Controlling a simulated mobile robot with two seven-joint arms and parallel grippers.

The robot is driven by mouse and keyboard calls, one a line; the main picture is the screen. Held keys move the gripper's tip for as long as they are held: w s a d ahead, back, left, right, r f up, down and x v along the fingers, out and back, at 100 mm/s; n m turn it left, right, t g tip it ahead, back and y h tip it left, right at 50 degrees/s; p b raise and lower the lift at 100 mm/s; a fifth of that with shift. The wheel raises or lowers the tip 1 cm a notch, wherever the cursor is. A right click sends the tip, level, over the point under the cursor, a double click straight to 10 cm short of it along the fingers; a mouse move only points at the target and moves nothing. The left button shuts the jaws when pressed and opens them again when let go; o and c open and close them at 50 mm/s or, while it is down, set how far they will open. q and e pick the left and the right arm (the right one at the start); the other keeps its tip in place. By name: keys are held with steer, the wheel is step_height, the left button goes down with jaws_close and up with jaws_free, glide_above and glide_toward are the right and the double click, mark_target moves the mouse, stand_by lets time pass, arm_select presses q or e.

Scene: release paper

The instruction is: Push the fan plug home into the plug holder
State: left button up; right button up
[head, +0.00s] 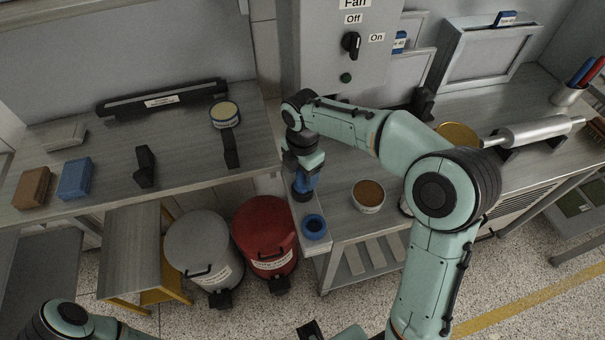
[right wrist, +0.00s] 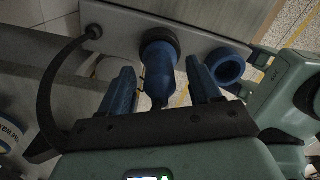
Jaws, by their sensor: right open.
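In the head view the plug (head: 301,193) is partly hidden under my right gripper (head: 304,178). My right gripper is open. In the right wrist view its two blue fingers (right wrist: 160,90) stand on either side of the plug, with gaps visible. An empty blue ring socket (right wrist: 227,66) is beside the plug on the strip; it also shows in the head view (head: 314,226).
A dark cord (right wrist: 45,95) loops from the strip's end down beside my gripper. The fan cabinet (head: 330,60) with its switch (head: 351,43) stands behind. A brown-filled round dish (head: 368,195) is right of the strip. Red (head: 265,235) and grey (head: 204,250) bins stand on the floor left of it.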

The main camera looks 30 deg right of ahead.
arm_select(q)
steer(key=r+p, duration=0.1)
steer(key=w+r+p, duration=0.1)
steer(key=shift+w+r, duration=0.3)
arm_select(e)
step_height(320, 180, up, 12)
steer(key=shift+f, duration=0.1)
